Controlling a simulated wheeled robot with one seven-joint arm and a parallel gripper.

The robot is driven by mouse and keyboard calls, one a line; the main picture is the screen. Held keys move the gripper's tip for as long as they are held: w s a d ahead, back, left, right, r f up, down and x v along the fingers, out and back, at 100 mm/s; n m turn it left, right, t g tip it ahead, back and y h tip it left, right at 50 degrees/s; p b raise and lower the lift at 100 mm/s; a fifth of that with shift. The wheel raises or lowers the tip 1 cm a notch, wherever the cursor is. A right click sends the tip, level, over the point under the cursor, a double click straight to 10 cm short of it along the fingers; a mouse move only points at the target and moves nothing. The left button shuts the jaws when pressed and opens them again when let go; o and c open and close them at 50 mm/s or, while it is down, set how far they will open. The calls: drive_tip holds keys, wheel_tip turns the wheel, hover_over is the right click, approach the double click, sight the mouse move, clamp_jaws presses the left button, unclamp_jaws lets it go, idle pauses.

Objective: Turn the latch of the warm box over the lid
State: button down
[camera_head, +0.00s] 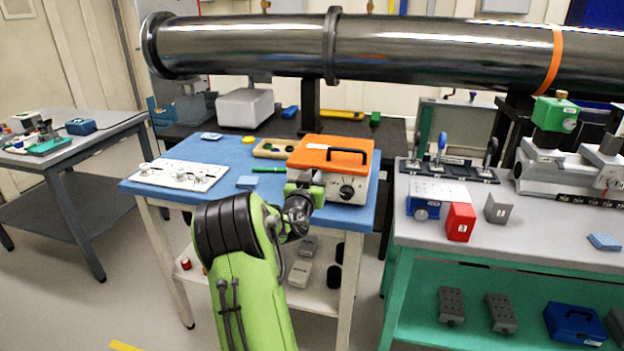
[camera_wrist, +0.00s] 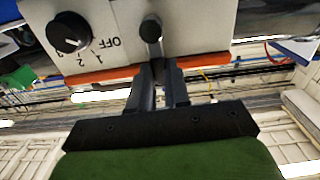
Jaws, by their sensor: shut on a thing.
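The warm box is a pale box (camera_head: 328,187) with an orange lid (camera_head: 351,158), standing on the blue-topped table; the lid is down. In the wrist view its front face (camera_wrist: 198,30) appears upside down, with the orange lid edge (camera_wrist: 95,77) below it. My gripper (camera_wrist: 158,68) is at the front of the box, shut on the latch's free end. The fingers hide that end, so I cannot tell how far it overlaps the lid. In the head view my gripper (camera_head: 304,184) hides the latch.
A black dial knob (camera_wrist: 68,32) sits beside the latch, near the OFF marking. A white panel (camera_head: 180,175), a green pen (camera_head: 268,170) and a wooden tray (camera_head: 273,149) lie on the blue table (camera_head: 215,150). A large steel pipe (camera_head: 430,50) crosses behind. A green-framed bench stands right.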

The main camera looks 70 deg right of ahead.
drive_tip(key=shift+f, duration=0.1)
drive_tip(key=c, duration=1.1)
unclamp_jaws()
drive_tip(key=a, duration=0.5)
drive_tip(key=s+a, duration=0.1)
drive_tip(key=a, duration=0.4)
drive_tip(key=s+a, duration=0.1)
drive_tip(key=a, duration=0.4)
drive_tip(key=shift+s+a, duration=0.25)
drive_tip(key=shift+a, duration=0.05)
